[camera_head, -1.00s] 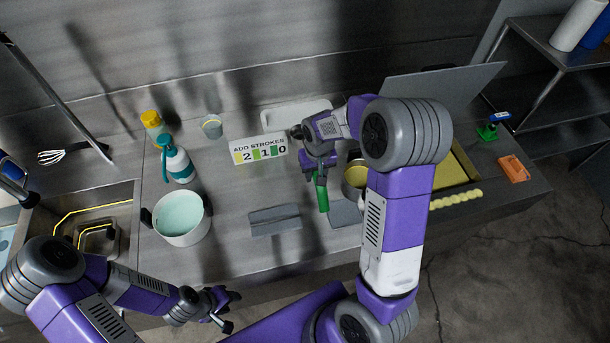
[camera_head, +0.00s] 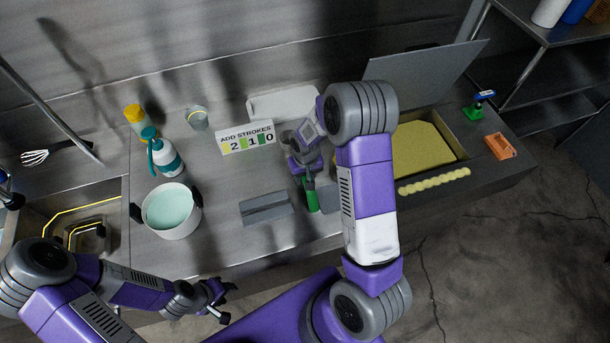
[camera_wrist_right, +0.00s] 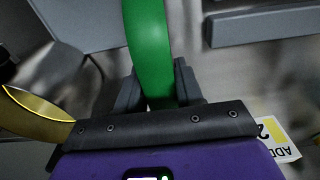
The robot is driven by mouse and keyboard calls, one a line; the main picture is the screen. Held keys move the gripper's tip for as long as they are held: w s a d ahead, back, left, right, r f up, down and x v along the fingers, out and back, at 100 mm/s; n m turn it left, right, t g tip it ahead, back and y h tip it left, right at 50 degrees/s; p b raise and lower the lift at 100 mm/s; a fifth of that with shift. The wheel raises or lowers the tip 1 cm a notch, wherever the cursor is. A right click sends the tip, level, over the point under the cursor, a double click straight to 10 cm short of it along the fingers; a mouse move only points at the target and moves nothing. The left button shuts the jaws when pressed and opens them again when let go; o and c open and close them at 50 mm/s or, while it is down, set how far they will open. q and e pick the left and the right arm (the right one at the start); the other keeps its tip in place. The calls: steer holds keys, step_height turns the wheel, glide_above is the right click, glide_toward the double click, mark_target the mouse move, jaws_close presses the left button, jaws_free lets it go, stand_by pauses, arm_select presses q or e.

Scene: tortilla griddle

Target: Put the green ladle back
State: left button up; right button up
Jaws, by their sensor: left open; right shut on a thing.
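The green ladle (camera_head: 312,197) shows mainly as a green handle below my right gripper (camera_head: 307,176) in the head view, near the middle of the counter. In the right wrist view the green handle (camera_wrist_right: 147,40) runs up from between the fingers of my right gripper (camera_wrist_right: 158,88), which is shut on it. The ladle's bowl cannot be made out. My left gripper (camera_head: 219,301) is open and empty in front of the counter's near edge, away from the ladle.
A grey block (camera_head: 266,209) lies left of the ladle. The number sign (camera_head: 246,139) stands behind it. A pot with pale teal contents (camera_head: 170,208) and a teal-topped bottle (camera_head: 165,158) are further left. The yellow-surfaced griddle (camera_head: 422,152) is right of my right arm.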

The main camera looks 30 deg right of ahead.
steer(key=o, duration=1.1)
steer(key=shift+f, duration=0.1)
steer(key=shift+r+p, duration=0.25)
steer(key=shift+p, duration=0.05)
steer(key=r, duration=1.1)
steer(key=shift+s+r, duration=0.4)
steer(key=shift+a, duration=0.1)
